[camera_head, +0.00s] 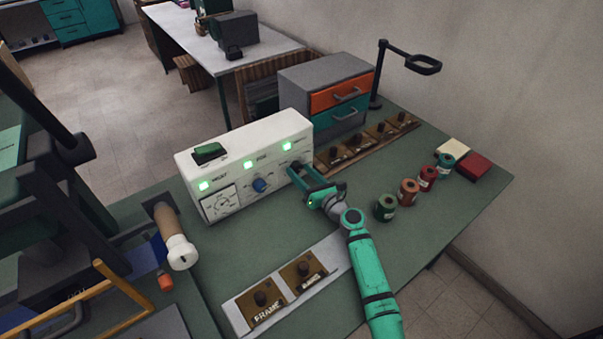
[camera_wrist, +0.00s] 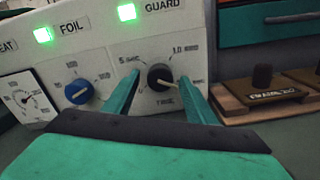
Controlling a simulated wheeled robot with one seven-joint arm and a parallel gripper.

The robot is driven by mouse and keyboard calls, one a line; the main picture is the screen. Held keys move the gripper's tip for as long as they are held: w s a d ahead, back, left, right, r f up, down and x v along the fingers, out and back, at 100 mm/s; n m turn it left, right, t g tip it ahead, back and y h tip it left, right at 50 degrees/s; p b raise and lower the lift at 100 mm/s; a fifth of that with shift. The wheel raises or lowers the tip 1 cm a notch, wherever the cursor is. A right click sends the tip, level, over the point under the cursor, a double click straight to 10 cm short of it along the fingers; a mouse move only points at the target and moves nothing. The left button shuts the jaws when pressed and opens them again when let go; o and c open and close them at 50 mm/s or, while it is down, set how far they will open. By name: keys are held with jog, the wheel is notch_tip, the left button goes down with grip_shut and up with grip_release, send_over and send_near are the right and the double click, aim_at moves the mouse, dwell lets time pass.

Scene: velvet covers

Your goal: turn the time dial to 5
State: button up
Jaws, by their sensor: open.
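The white machine (camera_head: 212,165) stands on the green bench. Its black dial (camera_wrist: 160,76) is at the right end of the front, under the green GUARD light, with small print around it that is hard to read. A label that seems to begin with 5 is at its upper left. A pale pointer mark on the dial seems to point right and slightly down. My gripper (camera_head: 300,173) is at this end of the machine and hides the dial in the head view. In the wrist view my open fingers (camera_wrist: 159,85) are either side of the dial; contact cannot be told.
A blue dial (camera_wrist: 78,92) and a white gauge (camera_wrist: 25,98) are left of the black dial. A wooden strip with several dark knobs (camera_head: 357,141) lies right of the machine, before a drawer unit (camera_head: 325,75). Several spools (camera_head: 408,191) stand right of my arm.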

jog(key=c, duration=1)
jog(key=shift+c, duration=0.2)
jog(key=shift+n, duration=0.3)
